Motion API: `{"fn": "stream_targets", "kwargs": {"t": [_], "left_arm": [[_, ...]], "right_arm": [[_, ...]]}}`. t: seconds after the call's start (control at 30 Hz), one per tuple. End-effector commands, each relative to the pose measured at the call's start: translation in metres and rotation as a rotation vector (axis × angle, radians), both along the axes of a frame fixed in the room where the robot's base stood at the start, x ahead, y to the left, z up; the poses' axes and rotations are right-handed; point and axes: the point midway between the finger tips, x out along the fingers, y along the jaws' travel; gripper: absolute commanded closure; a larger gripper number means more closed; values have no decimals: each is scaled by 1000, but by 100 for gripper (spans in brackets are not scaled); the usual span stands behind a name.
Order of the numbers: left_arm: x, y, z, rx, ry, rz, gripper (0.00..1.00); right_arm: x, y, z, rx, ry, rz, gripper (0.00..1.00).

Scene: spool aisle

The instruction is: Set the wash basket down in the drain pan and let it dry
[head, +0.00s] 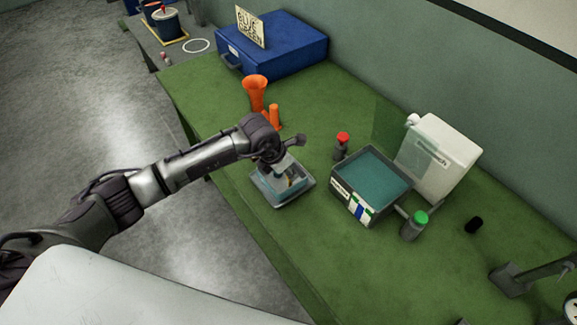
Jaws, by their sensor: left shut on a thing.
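My left gripper (284,166) reaches in from the left and points down over the drain pan (301,200), a small shallow grey tray on the green bench. It is shut on the wash basket (268,184), a small pale blue-grey box under the fingers. The basket is within the pan's outline; I cannot tell whether its bottom touches the pan. The arm and wrist hide part of the basket and the pan's back. My right gripper is not in view.
A dark tub of teal liquid (371,174) stands right of the pan, with a white jug (437,158), red-capped bottle (341,147) and green-capped bottle (414,226) around it. Orange funnels (255,93) and a blue case (275,48) stand behind.

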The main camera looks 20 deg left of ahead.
Motion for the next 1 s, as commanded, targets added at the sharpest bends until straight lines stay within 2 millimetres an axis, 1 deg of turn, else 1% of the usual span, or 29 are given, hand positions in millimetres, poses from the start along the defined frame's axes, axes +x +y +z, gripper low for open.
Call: {"fn": "stream_targets", "kwargs": {"t": [0.17,0.2,0.33,0.37,0.63,0.73,0.87,1.0], "left_arm": [[0,-1,-1,-1,-2,-2,100],[0,0,-1,0,-1,-1,73],[0,0,-1,0,-1,-1,51],[0,0,-1,0,-1,-1,49],[0,0,-1,0,-1,-1,49],[-1,2,4,1,-2,0,49],[-7,6,20,2,-4,-2,49],[-16,13,48,1,-7,-2,49]], "right_arm": [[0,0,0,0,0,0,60],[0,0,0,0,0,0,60],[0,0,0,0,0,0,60],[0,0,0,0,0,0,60],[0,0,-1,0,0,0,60],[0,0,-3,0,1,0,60],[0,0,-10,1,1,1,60],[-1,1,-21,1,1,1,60]]}}
